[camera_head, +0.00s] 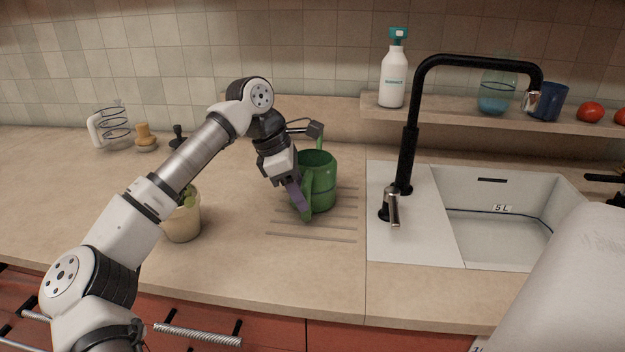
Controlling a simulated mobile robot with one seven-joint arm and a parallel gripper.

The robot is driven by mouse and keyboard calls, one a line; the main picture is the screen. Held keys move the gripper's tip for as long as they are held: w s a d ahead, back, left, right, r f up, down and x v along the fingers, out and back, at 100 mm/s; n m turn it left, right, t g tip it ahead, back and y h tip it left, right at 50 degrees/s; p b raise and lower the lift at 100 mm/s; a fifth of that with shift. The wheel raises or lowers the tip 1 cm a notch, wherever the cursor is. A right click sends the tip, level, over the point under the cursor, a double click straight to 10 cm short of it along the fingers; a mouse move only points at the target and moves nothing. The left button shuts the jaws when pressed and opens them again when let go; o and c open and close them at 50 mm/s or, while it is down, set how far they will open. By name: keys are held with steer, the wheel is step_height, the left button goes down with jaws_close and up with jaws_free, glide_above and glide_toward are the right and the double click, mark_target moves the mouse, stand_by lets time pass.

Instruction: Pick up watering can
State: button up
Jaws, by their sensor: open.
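A green watering can (322,187) stands upright on the wooden counter, on the grooved drainer area left of the sink. Its body is round with an open top, and a green handle or spout piece sticks out toward the front left. My gripper (301,200) points down at the left front side of the can, with its fingers by that green piece. The jaws are open. The fingers overlap the can in the picture, and I cannot tell whether they touch it.
A potted plant (183,222) stands left of the can, below my arm. The black tap (408,135) and white sink (415,222) are to the right. A wooden shelf (440,112) behind holds a white bottle (393,78). The counter's front middle is clear.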

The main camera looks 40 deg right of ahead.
steer(key=shift+x, duration=1)
jaws_close()
steer(key=shift+r, duration=0.15)
